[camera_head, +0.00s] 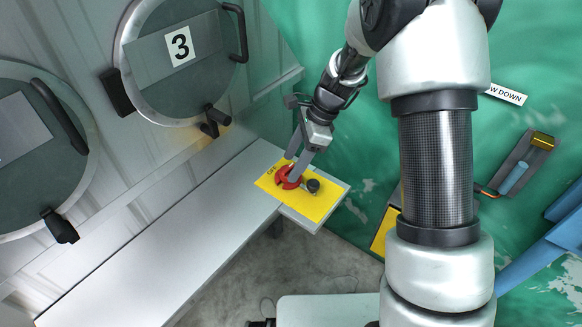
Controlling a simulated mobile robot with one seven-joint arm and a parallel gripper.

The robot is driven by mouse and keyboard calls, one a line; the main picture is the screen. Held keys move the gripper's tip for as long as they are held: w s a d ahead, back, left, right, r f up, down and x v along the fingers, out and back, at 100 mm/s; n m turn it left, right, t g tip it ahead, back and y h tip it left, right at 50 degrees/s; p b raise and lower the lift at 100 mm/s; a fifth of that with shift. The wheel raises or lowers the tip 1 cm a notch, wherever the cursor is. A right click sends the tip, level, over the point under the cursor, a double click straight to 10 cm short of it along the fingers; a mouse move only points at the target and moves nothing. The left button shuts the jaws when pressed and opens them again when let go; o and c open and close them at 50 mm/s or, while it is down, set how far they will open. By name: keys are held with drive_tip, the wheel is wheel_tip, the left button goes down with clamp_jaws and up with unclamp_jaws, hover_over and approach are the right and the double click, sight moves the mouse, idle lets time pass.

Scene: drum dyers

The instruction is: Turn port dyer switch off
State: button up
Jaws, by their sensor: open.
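A yellow panel (312,203) with a red rotary switch (287,180) and a small black knob (313,186) sits at the right end of the grey bench. Part of the panel's lettering shows at its left edge, but I cannot read it all. My gripper (294,167) is open, with its fingers at the red switch, one at its upper left and one over it. The fingers hide part of the switch. I cannot tell whether they touch it or which way the switch is set.
Drum door number 3 (150,62) with a black handle is at the upper left. Another round door (30,150) is at the far left. The long grey bench (165,245) is bare. A green wall (525,80) with a mounted grey-yellow device (520,165) is at the right.

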drive_tip(key=shift+x, duration=1.05)
drive_tip(key=c, duration=1)
drive_tip(key=shift+c, duration=0.2)
